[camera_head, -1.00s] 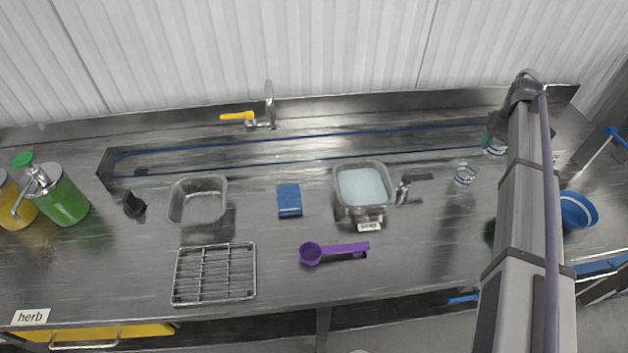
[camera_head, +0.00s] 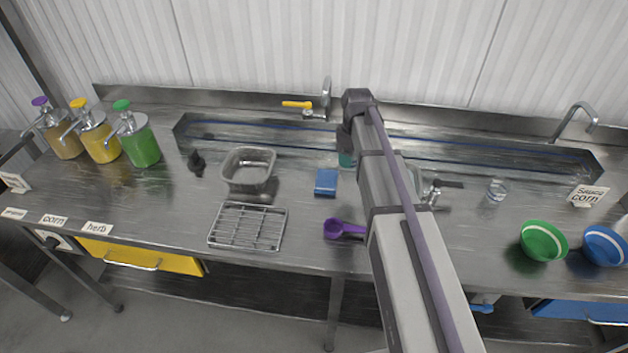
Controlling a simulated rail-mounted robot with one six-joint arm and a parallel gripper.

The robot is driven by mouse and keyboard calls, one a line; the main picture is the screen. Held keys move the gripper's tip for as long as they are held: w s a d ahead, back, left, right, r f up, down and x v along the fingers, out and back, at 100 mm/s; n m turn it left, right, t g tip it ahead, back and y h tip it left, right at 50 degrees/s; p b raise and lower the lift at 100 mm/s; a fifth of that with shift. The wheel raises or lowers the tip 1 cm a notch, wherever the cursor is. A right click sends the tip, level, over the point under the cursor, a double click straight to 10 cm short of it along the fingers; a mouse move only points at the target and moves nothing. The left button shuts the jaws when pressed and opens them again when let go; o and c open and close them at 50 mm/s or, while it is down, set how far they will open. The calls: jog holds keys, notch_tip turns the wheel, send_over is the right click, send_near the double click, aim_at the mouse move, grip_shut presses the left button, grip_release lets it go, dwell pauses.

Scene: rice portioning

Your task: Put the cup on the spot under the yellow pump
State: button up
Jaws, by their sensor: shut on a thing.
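The yellow pump (camera_head: 99,143) is a dispenser with a yellow cap and yellow contents at the far left. It stands between a purple-capped pump (camera_head: 63,140) and a green-capped pump (camera_head: 138,145). My gripper (camera_head: 346,150) is at the middle of the counter, behind the blue block, mostly hidden by my own arm. It is shut on the cup (camera_head: 347,160), of which only a small teal part shows. The counter in front of the yellow pump looks bare. The gripper is well to the right of the pumps.
A black object (camera_head: 196,162), metal tray (camera_head: 248,170), wire rack (camera_head: 248,226) and blue block (camera_head: 326,182) lie between the gripper and the pumps. A purple scoop (camera_head: 342,229) lies in front. A faucet (camera_head: 325,100) rises behind. A clear glass (camera_head: 497,190) and green bowl (camera_head: 543,241) stand right.

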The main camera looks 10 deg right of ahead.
jog(key=shift+a+n, duration=0.15)
jog(key=shift+n, duration=0.15)
jog(key=f+b, duration=1)
jog(key=shift+d+f+b, duration=0.2)
jog(key=shift+f+b, duration=0.1)
jog(key=shift+f, duration=0.05)
jog(key=shift+r+p, duration=0.3)
jog(key=shift+r, duration=0.05)
jog(key=shift+f, duration=0.25)
jog(key=o, duration=0.9)
